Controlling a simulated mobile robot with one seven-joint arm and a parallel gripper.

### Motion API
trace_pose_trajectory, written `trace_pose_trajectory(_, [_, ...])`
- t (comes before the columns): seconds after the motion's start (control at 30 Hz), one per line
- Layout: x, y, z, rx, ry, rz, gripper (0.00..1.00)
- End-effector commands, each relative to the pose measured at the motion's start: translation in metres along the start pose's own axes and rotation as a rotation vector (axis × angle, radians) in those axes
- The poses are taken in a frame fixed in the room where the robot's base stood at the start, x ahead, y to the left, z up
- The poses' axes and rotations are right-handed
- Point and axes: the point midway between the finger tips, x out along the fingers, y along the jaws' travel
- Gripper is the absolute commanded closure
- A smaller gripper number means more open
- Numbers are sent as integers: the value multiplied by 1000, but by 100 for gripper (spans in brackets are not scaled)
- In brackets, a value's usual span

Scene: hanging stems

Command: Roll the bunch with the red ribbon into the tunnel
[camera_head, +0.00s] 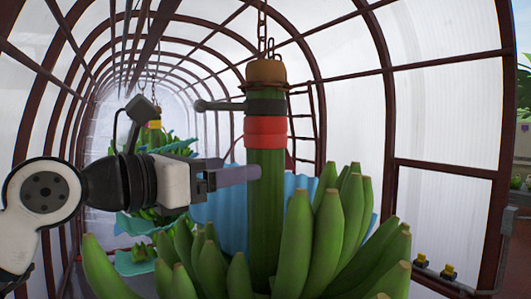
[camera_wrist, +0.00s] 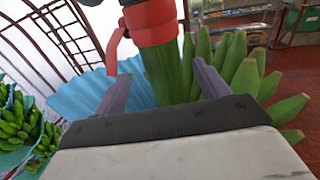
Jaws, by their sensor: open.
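The bunch with the red ribbon hangs upright close in front of me, its thick green stem (camera_head: 265,210) rising from green bananas (camera_head: 330,225). The red ribbon (camera_head: 265,131) wraps the stem below a black band and also shows in the wrist view (camera_wrist: 152,22). My gripper (camera_head: 250,173) reaches in from the left, just below the ribbon. The arched tunnel (camera_head: 351,95) surrounds the scene.
A chain (camera_head: 262,22) holds the near stem from above. Another bunch (camera_head: 155,140) with a yellow band hangs farther back at the left. A blue sheet (camera_head: 220,212) lies behind the near stem. Tunnel ribs and a framed side panel (camera_head: 445,210) stand at the right.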

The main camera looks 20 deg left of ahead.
Motion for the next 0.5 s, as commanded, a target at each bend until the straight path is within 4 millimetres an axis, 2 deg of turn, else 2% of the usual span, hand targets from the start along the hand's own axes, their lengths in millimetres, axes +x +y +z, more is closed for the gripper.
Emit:
trace_pose_trajectory(0.03, [13, -1, 4, 0, 4, -4, 27])
trace_pose_trajectory(0.2, [47, -2, 4, 0, 2, -4, 27])
trace_pose_trajectory(0.4, [72, -1, 3, -2, 0, -2, 27])
trace_pose_trajectory(0.5, [78, -1, 2, -2, -1, -2, 27])
